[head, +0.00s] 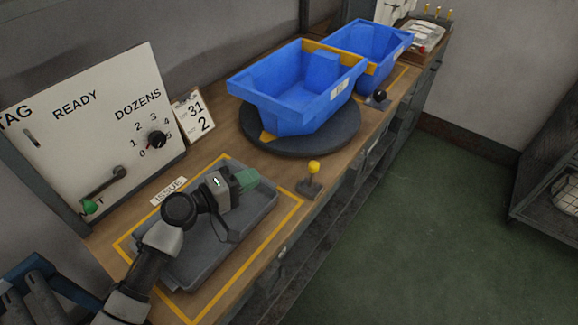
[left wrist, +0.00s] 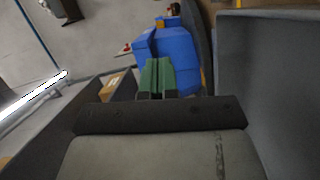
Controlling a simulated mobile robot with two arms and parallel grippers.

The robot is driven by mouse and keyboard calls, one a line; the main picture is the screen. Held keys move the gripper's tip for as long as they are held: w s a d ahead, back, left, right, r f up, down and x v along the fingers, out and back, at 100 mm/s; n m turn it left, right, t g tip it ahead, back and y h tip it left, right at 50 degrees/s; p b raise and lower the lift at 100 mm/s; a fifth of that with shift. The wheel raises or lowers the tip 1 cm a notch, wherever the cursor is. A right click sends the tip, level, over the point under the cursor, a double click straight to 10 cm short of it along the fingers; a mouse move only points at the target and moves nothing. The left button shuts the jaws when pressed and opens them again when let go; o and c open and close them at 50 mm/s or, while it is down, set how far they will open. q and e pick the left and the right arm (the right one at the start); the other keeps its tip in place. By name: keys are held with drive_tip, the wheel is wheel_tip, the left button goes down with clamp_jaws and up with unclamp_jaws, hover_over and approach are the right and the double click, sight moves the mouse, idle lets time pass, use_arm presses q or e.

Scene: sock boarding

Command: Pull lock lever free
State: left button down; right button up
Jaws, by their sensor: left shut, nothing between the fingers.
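A small lever with a yellow knob (head: 313,167) stands on a dark base at the bench's front edge, beside the round dark turntable (head: 300,145). A black-knobbed lever (head: 378,96) sits farther back, next to the blue bins. No label shows which one is the lock lever. My left gripper (head: 247,178) has green fingertips, shut and empty, above the grey tray and left of the yellow-knobbed lever, apart from it. The shut fingertips also show in the left wrist view (left wrist: 156,78), with blue bins beyond. My right gripper is out of view.
A blue bin (head: 258,94) stands on the turntable, with another blue bin (head: 388,42) behind. A grey tray (head: 195,262) lies inside a yellow outline. Open floor lies right of the bench.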

sight(314, 169)
use_arm(q)
drive_tip(key=w+d+f+p, duration=0.1)
drive_tip(key=w+d, duration=0.3)
drive_tip(key=d, duration=0.6)
drive_tip(key=shift+w+d+p, duration=0.25)
drive_tip(key=shift+w+p, duration=0.1)
drive_tip(key=shift+p, duration=0.5)
drive_tip(key=shift+s, duration=0.1)
drive_tip(key=d+m, duration=0.1)
drive_tip(key=s+d+m+y+p, duration=0.1)
drive_tip(key=m, duration=0.1)
drive_tip(key=shift+s+d+r, duration=0.1)
drive_tip(key=shift+s, duration=0.1)
drive_tip(key=shift+s+d+m+g, duration=0.3)
drive_tip(key=shift+d, duration=0.2)
